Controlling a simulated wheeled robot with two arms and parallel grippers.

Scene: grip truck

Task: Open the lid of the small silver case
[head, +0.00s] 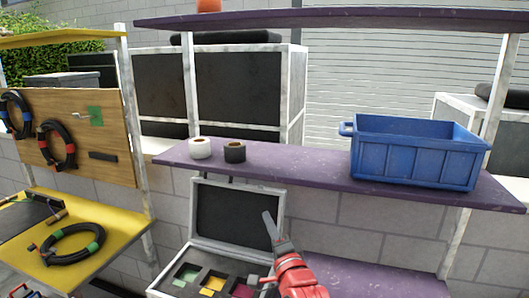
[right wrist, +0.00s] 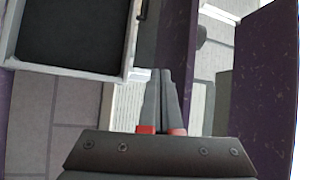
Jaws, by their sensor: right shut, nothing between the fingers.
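The small silver case (head: 218,247) sits on the lower purple shelf. Its lid (head: 236,212) stands raised at the back, showing a dark lining. The base holds a dark insert with green, yellow and dark red items in its compartments. My right gripper (head: 267,214) is in front of the lid's right part in the head view, shut and empty. In the right wrist view the shut fingers (right wrist: 162,72) point just right of a silver-framed dark panel (right wrist: 70,68), which looks like the lid. Contact with it cannot be told. My right arm hides the case's right front. My left gripper is not in view.
The upper purple shelf (head: 310,172) runs above the case, with a white roll (head: 200,148), a black roll (head: 234,152) and a blue crate (head: 415,150). A yellow shelf (head: 110,240) with a black coil (head: 72,244) stands left. The lower shelf is bare at right (head: 375,280).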

